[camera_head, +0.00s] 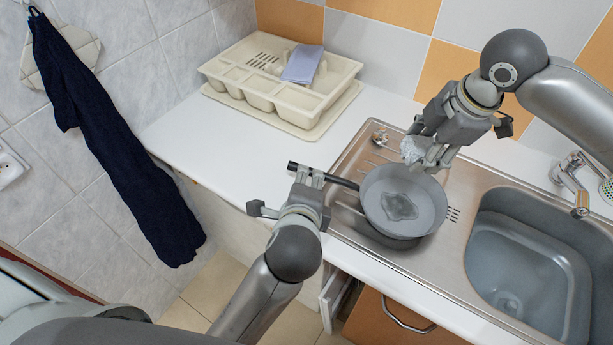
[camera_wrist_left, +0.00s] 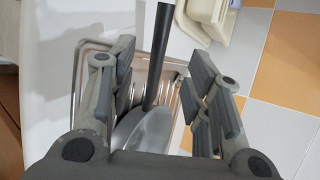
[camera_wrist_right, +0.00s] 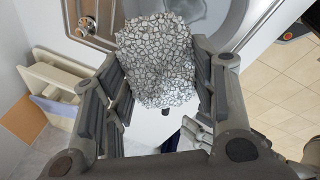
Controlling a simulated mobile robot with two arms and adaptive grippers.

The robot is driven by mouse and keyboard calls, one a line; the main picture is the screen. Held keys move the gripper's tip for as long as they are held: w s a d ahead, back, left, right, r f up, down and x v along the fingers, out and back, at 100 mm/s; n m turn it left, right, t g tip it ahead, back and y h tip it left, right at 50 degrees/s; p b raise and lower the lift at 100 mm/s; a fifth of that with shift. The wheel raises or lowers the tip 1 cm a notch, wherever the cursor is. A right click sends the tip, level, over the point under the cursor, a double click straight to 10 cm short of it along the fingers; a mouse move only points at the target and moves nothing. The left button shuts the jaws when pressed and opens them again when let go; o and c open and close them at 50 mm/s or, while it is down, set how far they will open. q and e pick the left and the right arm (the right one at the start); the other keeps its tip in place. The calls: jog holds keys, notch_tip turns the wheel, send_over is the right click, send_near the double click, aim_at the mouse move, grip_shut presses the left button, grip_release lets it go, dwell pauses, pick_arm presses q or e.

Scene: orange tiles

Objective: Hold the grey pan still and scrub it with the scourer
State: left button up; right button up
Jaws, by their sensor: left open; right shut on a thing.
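The grey pan (camera_head: 430,205) sits on the steel drainboard left of the sink, with a darker patch on its inside bottom. Its black handle (camera_head: 335,178) points left, over the white counter. My left gripper (camera_head: 312,177) is open near the handle; in the left wrist view the handle (camera_wrist_left: 157,60) runs between the spread fingers, with no finger seen touching it. My right gripper (camera_head: 425,155) is shut on the scourer (camera_head: 411,149), a silvery mesh pad, above the pan's far rim. The scourer (camera_wrist_right: 157,62) fills the space between the fingers in the right wrist view.
The sink basin (camera_head: 530,265) with its tap (camera_head: 575,185) lies to the right. A cream cutlery tray (camera_head: 225,82) with a lilac cloth (camera_head: 302,65) stands at the back left. A dark towel (camera_head: 120,160) hangs on the left wall. The counter between tray and pan is clear.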

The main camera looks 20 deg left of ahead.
pick_arm(q)
jog(key=x, duration=1)
jog(key=shift+w+f, duration=0.15)
jog(key=shift+c, duration=0.4)
grip_shut()
dwell(1.4)
